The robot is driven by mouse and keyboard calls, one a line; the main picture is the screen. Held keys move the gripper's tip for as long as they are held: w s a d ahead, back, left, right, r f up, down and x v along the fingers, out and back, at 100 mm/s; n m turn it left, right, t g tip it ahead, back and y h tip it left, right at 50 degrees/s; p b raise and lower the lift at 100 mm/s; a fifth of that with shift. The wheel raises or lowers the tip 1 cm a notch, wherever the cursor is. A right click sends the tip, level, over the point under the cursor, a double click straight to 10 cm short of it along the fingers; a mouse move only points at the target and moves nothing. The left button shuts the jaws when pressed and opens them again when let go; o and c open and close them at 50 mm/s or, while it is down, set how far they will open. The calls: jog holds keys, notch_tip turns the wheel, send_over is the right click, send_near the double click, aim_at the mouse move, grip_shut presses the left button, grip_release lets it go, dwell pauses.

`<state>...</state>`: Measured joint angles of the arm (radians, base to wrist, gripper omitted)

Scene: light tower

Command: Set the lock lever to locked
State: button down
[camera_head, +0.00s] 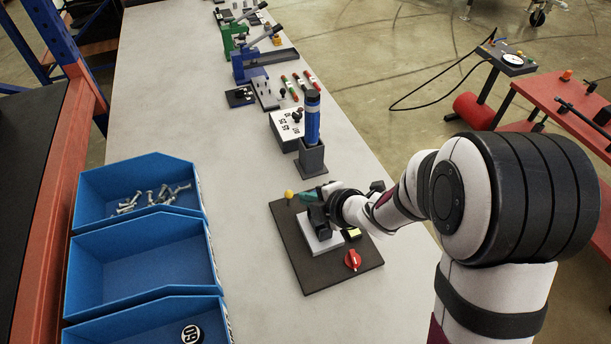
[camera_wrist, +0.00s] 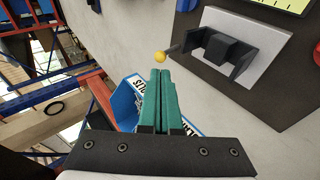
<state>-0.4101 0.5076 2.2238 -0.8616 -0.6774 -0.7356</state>
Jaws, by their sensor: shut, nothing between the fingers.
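The lock lever ends in a yellow ball knob (camera_head: 289,194) at the upper left of a dark base plate (camera_head: 346,274). In the wrist view the ball (camera_wrist: 160,57) sits on a short rod that runs right into a dark bracket (camera_wrist: 222,52) on a light grey plate (camera_wrist: 262,44). My gripper (camera_head: 304,196) has teal fingers, shut with nothing between them. In the wrist view the fingertips (camera_wrist: 160,73) lie just below the ball; I cannot tell whether they touch it. In the head view my wrist covers part of the bracket and the lever's rod.
A red rotary knob (camera_head: 353,260) and a yellow-green panel (camera_head: 352,234) share the base plate. A holder (camera_head: 312,157) with a blue cylinder stands behind it. Blue bins (camera_head: 143,253) line the left, one with screws. Bare table lies between bins and plate.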

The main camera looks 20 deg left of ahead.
aim_at(290, 194)
jog(key=x, duration=0.5)
jog(key=shift+w+a+f, duration=0.1)
jog(key=shift+a+f, duration=0.15)
jog(key=shift+w+a+r, duration=0.25)
jog(key=shift+w+a, duration=0.45)
jog(key=shift+w+a+r, duration=0.25)
jog(key=shift+w+a, duration=0.4)
jog(key=shift+a, duration=0.05)
